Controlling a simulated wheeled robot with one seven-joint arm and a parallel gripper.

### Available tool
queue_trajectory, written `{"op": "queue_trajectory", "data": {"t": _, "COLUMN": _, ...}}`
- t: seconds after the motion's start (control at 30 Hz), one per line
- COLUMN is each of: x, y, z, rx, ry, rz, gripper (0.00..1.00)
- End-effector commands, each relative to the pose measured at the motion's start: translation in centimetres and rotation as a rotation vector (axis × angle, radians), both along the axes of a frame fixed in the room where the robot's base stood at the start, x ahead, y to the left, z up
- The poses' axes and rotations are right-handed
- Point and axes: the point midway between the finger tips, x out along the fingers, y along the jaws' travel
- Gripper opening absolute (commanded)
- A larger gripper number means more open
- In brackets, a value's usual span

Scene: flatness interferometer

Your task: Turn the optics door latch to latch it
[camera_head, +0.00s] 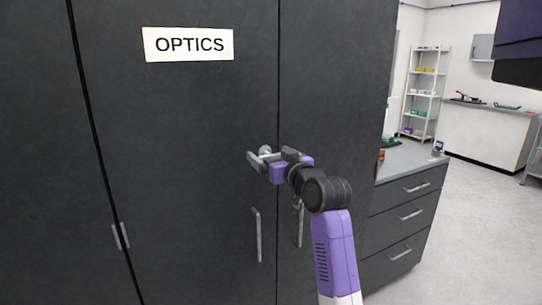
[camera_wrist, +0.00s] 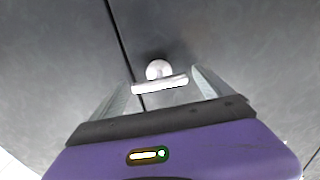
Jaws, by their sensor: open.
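The dark optics door (camera_head: 180,130) stands closed, with a white OPTICS sign (camera_head: 188,44) high on it. Its latch (camera_head: 265,151) is a pale round knob with a short bar, close to the door seam. In the wrist view the latch (camera_wrist: 160,85) shows its bar lying nearly level across the picture, slightly tilted, with the round base behind it. My gripper (camera_head: 268,159) is at the latch and partly hides it in the head view. In the wrist view my open gripper (camera_wrist: 163,92) has one finger on each side of the bar; I cannot tell whether either touches it.
Two vertical door handles (camera_head: 258,235) hang below the latch, one partly behind my arm. A grey counter with drawers (camera_head: 408,215) stands right of the cabinet. A shelf rack (camera_head: 424,90) is farther back. The floor at the right is clear.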

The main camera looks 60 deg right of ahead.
Motion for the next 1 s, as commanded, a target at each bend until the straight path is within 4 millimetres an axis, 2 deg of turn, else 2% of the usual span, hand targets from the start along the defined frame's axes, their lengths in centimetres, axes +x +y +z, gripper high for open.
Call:
{"op": "queue_trajectory", "data": {"t": 0.1, "x": -0.02, "y": 0.01, "z": 0.01, "rx": 0.000, "ry": 0.000, "rz": 0.000, "gripper": 0.88}}
{"op": "queue_trajectory", "data": {"t": 0.4, "x": -0.03, "y": 0.02, "z": 0.01, "rx": 0.000, "ry": 0.000, "rz": 0.000, "gripper": 0.29}}
{"op": "queue_trajectory", "data": {"t": 0.73, "x": -0.02, "y": 0.02, "z": 0.13, "rx": 0.038, "ry": -0.026, "rz": 0.000, "gripper": 0.28}}
{"op": "queue_trajectory", "data": {"t": 1.0, "x": -0.03, "y": 0.00, "z": 0.27, "rx": 0.177, "ry": -0.127, "rz": 0.001, "gripper": 0.28}}
